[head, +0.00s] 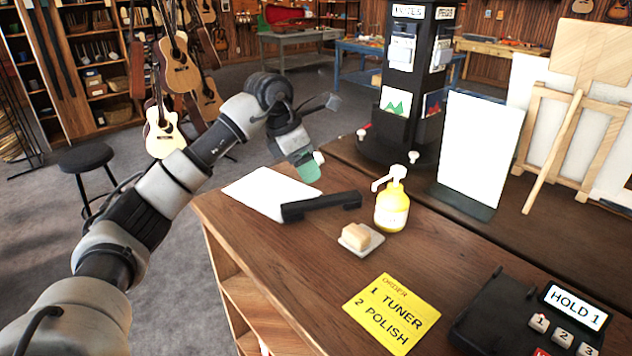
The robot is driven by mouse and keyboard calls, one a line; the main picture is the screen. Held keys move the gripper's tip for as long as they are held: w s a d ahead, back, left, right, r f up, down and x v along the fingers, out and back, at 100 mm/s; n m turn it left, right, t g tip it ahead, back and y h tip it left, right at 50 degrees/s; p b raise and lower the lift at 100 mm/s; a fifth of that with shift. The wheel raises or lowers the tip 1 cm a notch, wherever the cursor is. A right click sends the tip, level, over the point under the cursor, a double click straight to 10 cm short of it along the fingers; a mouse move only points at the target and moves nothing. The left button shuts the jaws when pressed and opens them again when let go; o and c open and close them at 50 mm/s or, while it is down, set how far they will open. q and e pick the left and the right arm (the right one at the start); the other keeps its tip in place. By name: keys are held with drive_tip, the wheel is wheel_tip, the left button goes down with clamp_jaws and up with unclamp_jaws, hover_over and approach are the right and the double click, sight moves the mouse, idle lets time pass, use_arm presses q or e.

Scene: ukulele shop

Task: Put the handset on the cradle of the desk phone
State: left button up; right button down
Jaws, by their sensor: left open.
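The black handset (321,206) lies on the wooden counter, at the front edge of a white sheet. The black desk phone (532,322) is at the lower right, cut off by the frame edge, with numbered keys and a "HOLD 1" label. Its cradle (488,308) is the dark left part, with no handset on it. My left gripper (311,167) is open and empty, above the sheet and just behind the handset, apart from it in the picture. Its exact height is hard to tell. My right gripper is not in view.
A yellow pump bottle (392,207) and a soap dish (360,238) stand right of the handset. The white sheet (262,190) lies behind. A white panel (480,150) and dark rack (404,90) stand farther back.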

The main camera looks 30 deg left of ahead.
sight(321, 199)
use_arm(q)
drive_tip(key=p+x, duration=0.1)
drive_tip(key=x, duration=0.5)
drive_tip(key=shift+d+r+p, duration=0.1)
drive_tip(key=shift+p, duration=0.25)
drive_tip(key=shift+w+d+f+p, duration=0.1)
drive_tip(key=shift+w+f+p, duration=0.05)
drive_tip(key=shift+f+p, duration=0.4)
drive_tip(key=p+x, duration=0.1)
drive_tip(key=x, duration=0.2)
drive_tip(key=shift+f, duration=0.3)
drive_tip(key=shift+w+f, duration=0.2)
drive_tip(key=shift+f, duration=0.15)
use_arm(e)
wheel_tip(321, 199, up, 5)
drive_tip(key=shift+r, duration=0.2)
use_arm(q)
drive_tip(key=shift+f, duration=0.15)
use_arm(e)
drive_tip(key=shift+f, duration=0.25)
use_arm(q)
drive_tip(key=shift+c, duration=0.3)
drive_tip(key=c, duration=1)
